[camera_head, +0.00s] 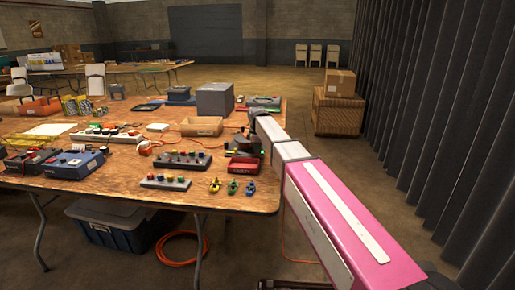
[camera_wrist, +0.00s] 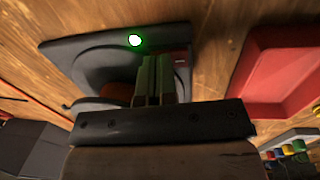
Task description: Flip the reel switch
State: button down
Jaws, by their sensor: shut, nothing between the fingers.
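A dark grey device, which looks like the reel (camera_wrist: 95,57), lies on the wooden table in the wrist view. A bright green light (camera_wrist: 135,40) glows on it, and a rounded orange-brown part (camera_wrist: 118,92) shows inside. A small reddish part (camera_wrist: 181,60) shows just right of my fingers; I cannot tell whether it is the switch. My gripper (camera_wrist: 154,75) is shut and empty, its fingertips over the device and hiding part of it. I cannot tell whether they touch. In the head view my gripper (camera_head: 243,141) is low at the table's right side, among dark items.
A red tray (camera_wrist: 278,72) lies right of the device in the wrist view. In the head view, button boxes (camera_head: 180,160), small coloured clips (camera_head: 232,187), an open carton (camera_head: 202,126) and a grey box (camera_head: 215,99) crowd the table. The floor on the right is mostly clear.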

aim_at(257, 155)
jog(key=shift+f, duration=0.1)
jog(key=shift+w+f, duration=0.1)
jog(key=shift+f, duration=0.35)
jog(key=shift+s, duration=1.05)
notch_tip(257, 155, up, 15)
dwell(0.3)
